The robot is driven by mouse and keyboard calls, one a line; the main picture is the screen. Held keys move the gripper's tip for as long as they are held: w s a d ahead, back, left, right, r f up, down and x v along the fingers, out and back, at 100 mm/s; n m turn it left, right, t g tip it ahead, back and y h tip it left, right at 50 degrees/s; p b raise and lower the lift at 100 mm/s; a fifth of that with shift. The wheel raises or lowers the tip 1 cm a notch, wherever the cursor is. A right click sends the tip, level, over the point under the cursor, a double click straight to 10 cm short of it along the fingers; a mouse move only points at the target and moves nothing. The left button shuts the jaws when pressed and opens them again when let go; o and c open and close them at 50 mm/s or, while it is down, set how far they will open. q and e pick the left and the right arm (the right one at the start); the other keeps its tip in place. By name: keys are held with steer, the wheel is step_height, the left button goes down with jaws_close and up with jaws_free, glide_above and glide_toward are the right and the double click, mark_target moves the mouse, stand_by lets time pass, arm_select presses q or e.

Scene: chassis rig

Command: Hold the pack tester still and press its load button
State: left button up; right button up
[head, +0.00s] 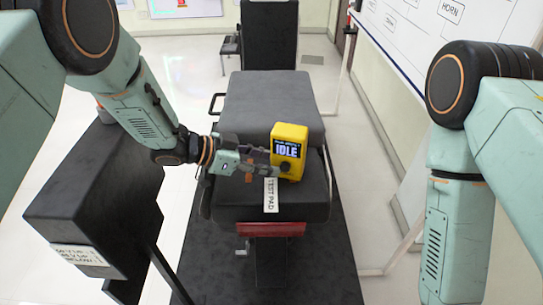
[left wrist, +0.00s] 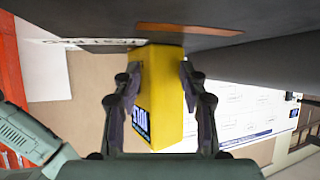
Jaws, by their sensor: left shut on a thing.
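The pack tester (head: 289,145) is a yellow box standing upright on the grey padded seat, its dark screen reading IDLE. A dark round part (head: 285,167) shows low on its face; I cannot tell whether it is the load button. My left gripper (head: 272,163) reaches in from the left at the tester's lower part. In the left wrist view the tester (left wrist: 165,95) sits between the two fingers of my left gripper (left wrist: 160,75), which is shut on it. My right arm hangs at the right of the head view, its gripper out of frame.
A TEST PAD label (head: 270,195) lies on the seat (head: 300,205) just in front of the tester. A dark box-shaped stand (head: 95,190) with a white label is at left. A whiteboard (head: 440,35) is at the upper right.

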arm_select(q)
steer(key=shift+w+d, duration=0.1)
steer(key=c, duration=0.4)
jaws_close()
steer(key=shift+c, duration=1.4)
jaws_free()
steer(key=o, duration=1.5)
steer(key=shift+o, duration=0.2)
